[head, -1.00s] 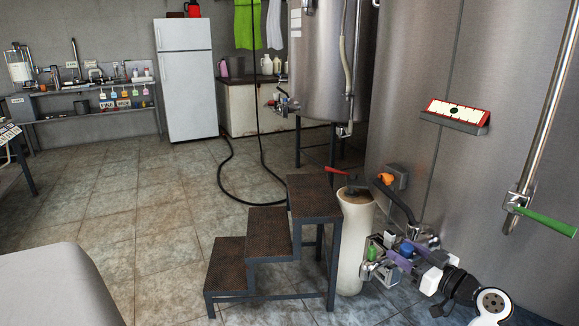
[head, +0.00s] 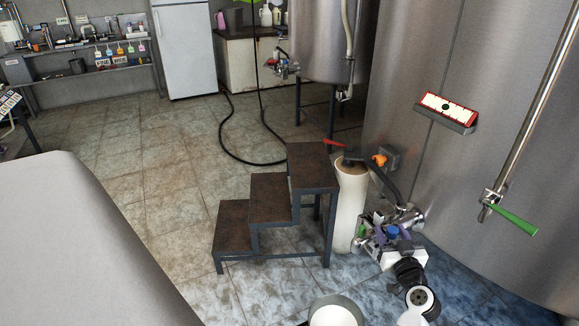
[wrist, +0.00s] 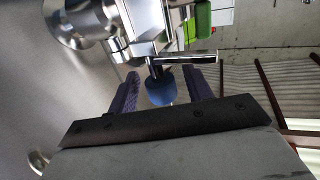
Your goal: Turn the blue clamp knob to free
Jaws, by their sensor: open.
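The blue clamp knob (wrist: 160,88) sits on a metal stem below a shiny clamp fitting in the wrist view. In the head view the knob (head: 393,230) is small and partly hidden at the pipe fitting low on the big tank. My gripper (wrist: 163,78) is open, with one purple finger on each side of the knob. A gap shows between the knob and each finger, so I see no grip on it. In the head view my gripper (head: 391,237) is at the same fitting, with its fingertips too small to judge contact.
A step stool (head: 250,235) and a pale cylinder (head: 350,210) stand left of the fitting. A red handle (head: 340,143), an orange knob (head: 379,160) and a green valve handle (head: 513,220) are nearby. Floor left of the stool is clear.

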